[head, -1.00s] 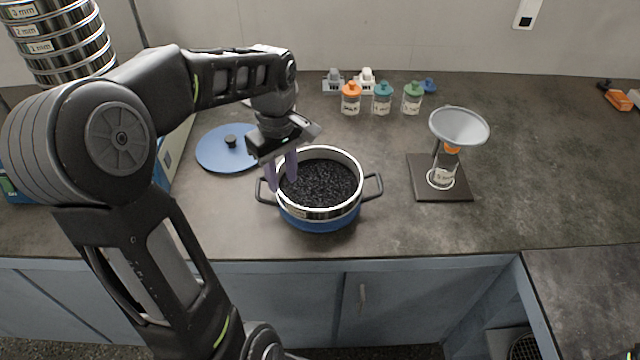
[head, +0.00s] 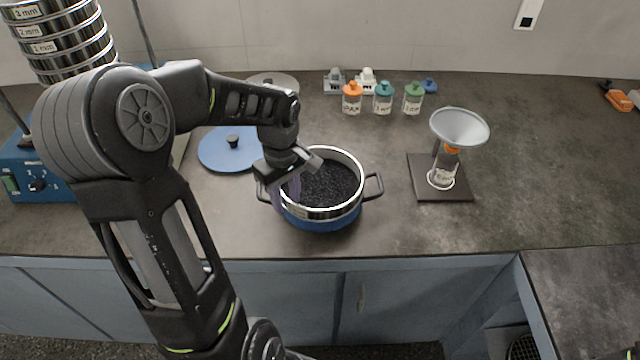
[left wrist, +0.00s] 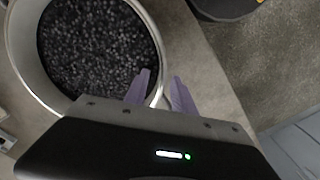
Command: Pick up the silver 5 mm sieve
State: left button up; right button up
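The silver sieve (head: 335,211), full of dark grains, sits in the blue pot (head: 325,223) with two black handles. A small label shows on its front wall, too small to read. My left gripper (head: 286,198) is at the sieve's left front rim, pointing down. In the left wrist view its two purple fingers (left wrist: 160,85) are apart, one inside the sieve (left wrist: 22,45) over the grains and one outside the rim, with the wall between them. I cannot tell whether they touch the wall. My right gripper is not in view.
A stack of labelled sieves (head: 62,45) stands on the blue shaker (head: 45,180) at left. A blue lid (head: 215,150) lies behind the pot. Orange, teal and green-capped jars (head: 383,100) stand at the back. A funnel stand (head: 455,128) is at right. The counter between is clear.

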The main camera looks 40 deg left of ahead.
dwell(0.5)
pick_arm(q)
grip_shut()
dwell(1.3)
